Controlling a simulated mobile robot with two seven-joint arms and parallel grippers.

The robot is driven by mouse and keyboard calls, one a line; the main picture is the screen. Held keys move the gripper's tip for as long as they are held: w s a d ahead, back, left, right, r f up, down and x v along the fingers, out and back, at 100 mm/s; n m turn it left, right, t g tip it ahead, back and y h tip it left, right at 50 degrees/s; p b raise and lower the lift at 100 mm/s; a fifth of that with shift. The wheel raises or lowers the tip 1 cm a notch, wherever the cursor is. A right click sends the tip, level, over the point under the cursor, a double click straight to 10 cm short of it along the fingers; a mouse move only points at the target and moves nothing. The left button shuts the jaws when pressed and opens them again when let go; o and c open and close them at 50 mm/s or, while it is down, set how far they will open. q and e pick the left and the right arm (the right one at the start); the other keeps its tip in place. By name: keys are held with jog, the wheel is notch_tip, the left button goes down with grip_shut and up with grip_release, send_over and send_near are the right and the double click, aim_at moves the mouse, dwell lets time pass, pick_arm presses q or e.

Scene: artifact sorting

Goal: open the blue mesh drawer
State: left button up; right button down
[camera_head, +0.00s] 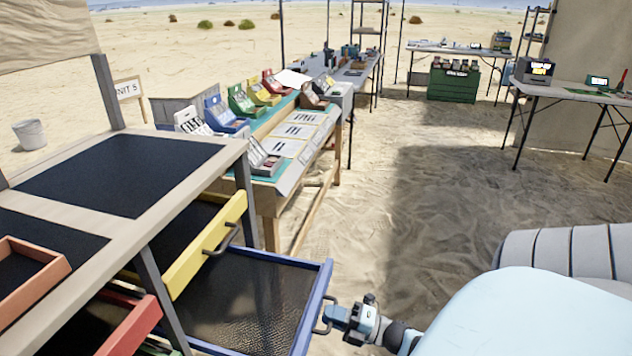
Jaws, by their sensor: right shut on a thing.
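The blue mesh drawer (323,280) is pulled well out from the wooden frame at lower centre. Its dark mesh bottom shows and looks empty. Its dark handle (320,328) is on the front panel, facing right. My right gripper (330,316) reaches in from the lower right and is shut on this handle, partly covering it. My left gripper is not in view.
A partly open yellow drawer (215,243) sits above the blue one. A red-fronted drawer (133,328) juts out at lower left. The sorting table (290,183) with coloured bins stands behind. Open sand (430,200) lies to the right.

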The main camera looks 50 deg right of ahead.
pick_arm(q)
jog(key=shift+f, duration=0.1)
pick_arm(e)
jog(key=shift+s+d, duration=0.1)
jog(key=shift+s, duration=0.1)
jog(key=c, duration=1.2)
grip_release()
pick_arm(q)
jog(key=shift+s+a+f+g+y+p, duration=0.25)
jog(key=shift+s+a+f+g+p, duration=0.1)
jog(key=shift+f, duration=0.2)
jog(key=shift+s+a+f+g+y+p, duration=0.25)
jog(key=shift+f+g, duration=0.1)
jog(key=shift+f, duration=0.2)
pick_arm(e)
jog(key=v, duration=1.4)
jog(key=shift+w, duration=0.1)
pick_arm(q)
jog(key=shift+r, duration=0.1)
